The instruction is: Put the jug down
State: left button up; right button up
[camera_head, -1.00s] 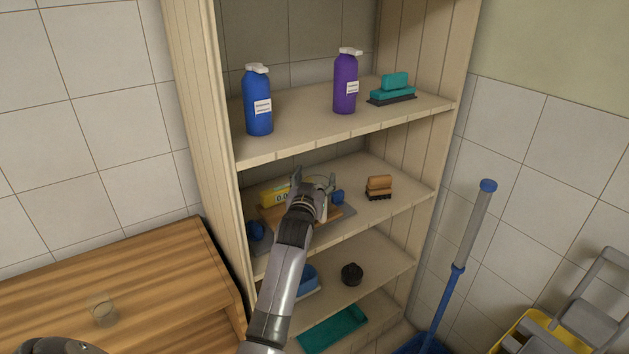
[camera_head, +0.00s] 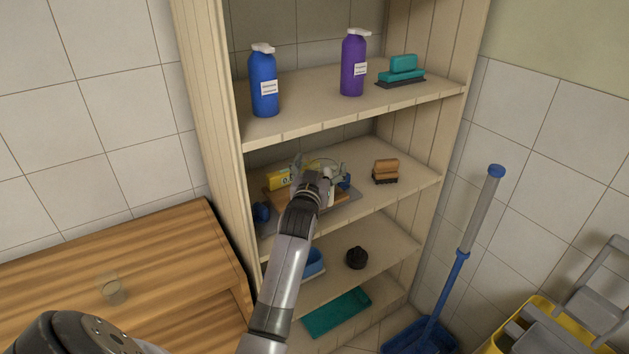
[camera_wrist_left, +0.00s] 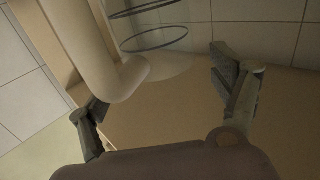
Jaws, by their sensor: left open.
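A clear jug (camera_head: 325,164) stands out faintly on the middle shelf, just beyond my left gripper (camera_head: 317,170); its body is hard to make out. In the left wrist view its dark rim rings (camera_wrist_left: 150,39) show at the top, and its pale, thick handle (camera_wrist_left: 121,76) comes down inside the left finger. There my left gripper (camera_wrist_left: 157,82) is open, its fingers wide apart on either side. The handle's lower end is close to the left finger; I cannot tell whether they touch. My right gripper is not in view.
The middle shelf holds a yellow box (camera_head: 278,179) and a wooden brush (camera_head: 386,171). Blue (camera_head: 263,87) and purple (camera_head: 353,66) bottles stand on the shelf above. A small clear glass (camera_head: 112,290) is on the wooden cabinet at left.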

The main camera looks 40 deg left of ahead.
pick_arm(q)
jog(key=v, duration=1)
jog(key=d+f+m+h, duration=0.3)
jog(key=d+f+h, duration=0.1)
jog(key=d+f, duration=0.6)
jog(key=s+d+f+m+g+h, duration=0.15)
jog(key=s+f, duration=0.25)
jog(key=f, duration=0.6)
jog(key=s+d+f+g+h, duration=0.1)
jog(key=s+d+f+g, duration=0.2)
jog(key=f, duration=0.8)
jog(key=s+d+f+m+g+h, duration=0.15)
jog(key=s+f, duration=0.25)
jog(key=f, duration=0.6)
jog(key=s+d+f+g, duration=0.1)
jog(key=s+f+g, duration=0.5)
jog(key=s+f, duration=1.2)
jog(key=s+f+g, duration=0.1)
jog(key=s+f, duration=0.1)
jog(key=s, duration=0.8)
jog(key=s+a+f+m+g+y, duration=0.1)
jog(key=s+f+g, duration=0.1)
jog(key=s, duration=0.8)
jog(key=shift+a+f+g, duration=0.3)
jog(key=shift+f, duration=0.35)
jog(key=shift+c, duration=0.4)
